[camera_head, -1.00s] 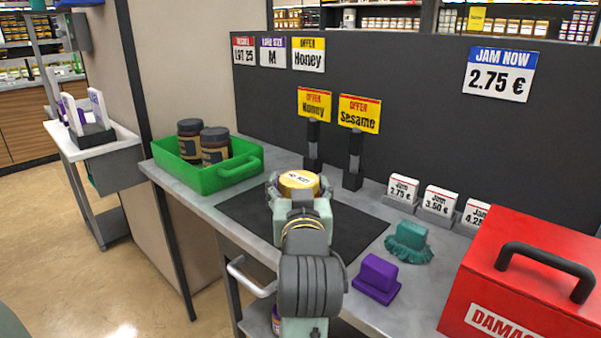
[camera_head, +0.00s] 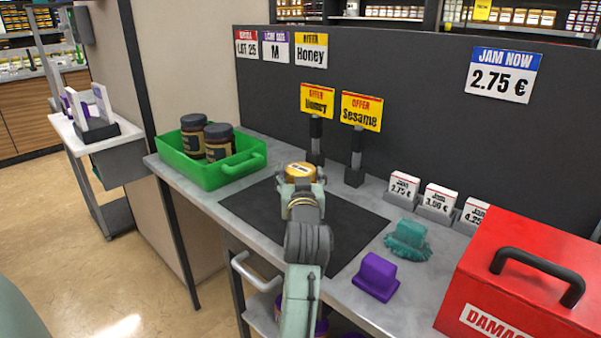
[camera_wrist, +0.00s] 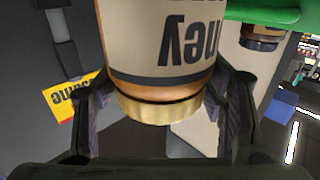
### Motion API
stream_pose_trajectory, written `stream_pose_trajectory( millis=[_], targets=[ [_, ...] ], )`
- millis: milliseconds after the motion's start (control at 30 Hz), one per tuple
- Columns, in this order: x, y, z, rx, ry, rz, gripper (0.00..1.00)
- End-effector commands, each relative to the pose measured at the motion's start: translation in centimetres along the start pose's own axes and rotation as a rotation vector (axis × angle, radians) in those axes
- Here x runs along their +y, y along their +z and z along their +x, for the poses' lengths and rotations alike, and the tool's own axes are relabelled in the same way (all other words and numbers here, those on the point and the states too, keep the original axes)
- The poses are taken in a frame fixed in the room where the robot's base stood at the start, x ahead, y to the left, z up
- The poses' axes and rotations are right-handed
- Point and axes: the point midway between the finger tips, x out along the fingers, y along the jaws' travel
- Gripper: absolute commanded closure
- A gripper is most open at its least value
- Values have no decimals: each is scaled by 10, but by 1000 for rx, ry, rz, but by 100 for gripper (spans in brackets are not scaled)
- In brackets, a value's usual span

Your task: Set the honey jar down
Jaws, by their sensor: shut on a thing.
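The honey jar (camera_head: 299,171) has a gold lid and a pale label; in the head view mostly its lid shows, over the far part of the dark mat (camera_head: 345,245). My gripper (camera_head: 299,182) is shut on it. In the wrist view the jar (camera_wrist: 165,45) appears upside down between the two fingers (camera_wrist: 162,105), its label reading "ney" in part. My gripper hides the jar's base in the head view, so I cannot tell whether it touches the mat.
A green crate (camera_head: 195,174) with two dark jars stands left. Two sign posts with Honey (camera_head: 317,100) and Sesame (camera_head: 361,110) cards stand behind the mat.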

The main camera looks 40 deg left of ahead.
Motion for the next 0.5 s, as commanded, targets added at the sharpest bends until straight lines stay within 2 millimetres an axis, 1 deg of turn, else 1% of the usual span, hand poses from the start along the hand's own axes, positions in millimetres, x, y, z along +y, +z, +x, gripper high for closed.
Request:
stream_pose_trajectory(
  millis=[200, 367, 400, 500],
  targets=[
    [0, -2, -1, 6, 1, 0, 82],
    [0, 3, -1, 6, 1, 0, 82],
    [0, 3, 0, 2, 1, 0, 33],
    [0, 3, 0, 2, 1, 0, 26]
  ],
)
